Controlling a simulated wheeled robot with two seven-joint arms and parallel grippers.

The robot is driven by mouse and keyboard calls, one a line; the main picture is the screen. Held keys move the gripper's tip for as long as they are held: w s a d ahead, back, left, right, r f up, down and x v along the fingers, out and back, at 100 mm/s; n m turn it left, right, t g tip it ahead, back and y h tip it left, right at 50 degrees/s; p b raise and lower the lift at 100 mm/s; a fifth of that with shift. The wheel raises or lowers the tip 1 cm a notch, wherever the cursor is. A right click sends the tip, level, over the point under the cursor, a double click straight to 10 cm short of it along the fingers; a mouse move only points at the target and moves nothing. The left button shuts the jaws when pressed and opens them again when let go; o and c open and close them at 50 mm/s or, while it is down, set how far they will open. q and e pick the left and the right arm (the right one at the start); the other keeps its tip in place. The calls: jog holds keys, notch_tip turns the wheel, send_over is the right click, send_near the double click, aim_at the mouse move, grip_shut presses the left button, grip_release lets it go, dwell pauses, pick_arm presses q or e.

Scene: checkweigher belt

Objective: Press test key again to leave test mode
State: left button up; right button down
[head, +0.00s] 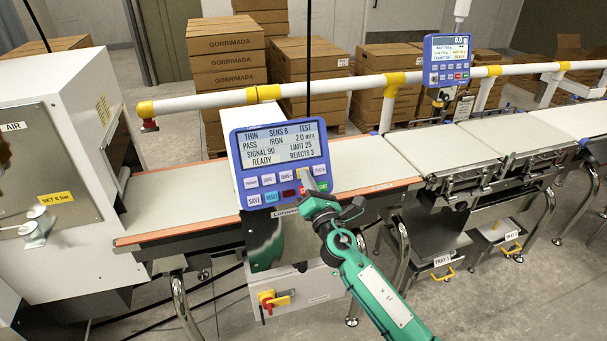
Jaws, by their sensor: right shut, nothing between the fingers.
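The blue control panel (238,150) stands over the belt at centre. Its screen (285,143) reads THIN, SENS 8, TEST, PASS, IRON, 2.0 mm, SIGNAL 90, LIMIT 25, READY, REJECTS 3. Several keys lie below the screen, including SAVE (254,201) and RESET (272,197). I cannot tell whether the tips touch a key. My left gripper is not in view.
The belt (180,200) runs behind the panel. A white guard rail (340,84) with yellow joints spans behind it. A second blue display (447,60) stands at the right. A red-and-yellow switch (270,300) sits below the panel. Cartons (227,70) are stacked behind.

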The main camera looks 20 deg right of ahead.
jog(key=shift+w+f, duration=0.1)
dwell(0.5)
jog(key=shift+s+r+p, duration=0.4)
jog(key=shift+s, duration=0.35)
jog(key=shift+s+d+r+p, duration=0.1)
jog(key=shift+s+r+p, duration=0.3)
jog(key=shift+s, duration=0.35)
jog(key=shift+s+a+r+p, duration=0.1)
jog(key=shift+s+r+p, duration=0.25)
jog(key=shift+s+p, duration=0.3)
jog(key=shift+s+d+r+p, duration=0.1)
jog(key=shift+s+r+p, duration=0.25)
jog(key=shift+s, duration=0.45)
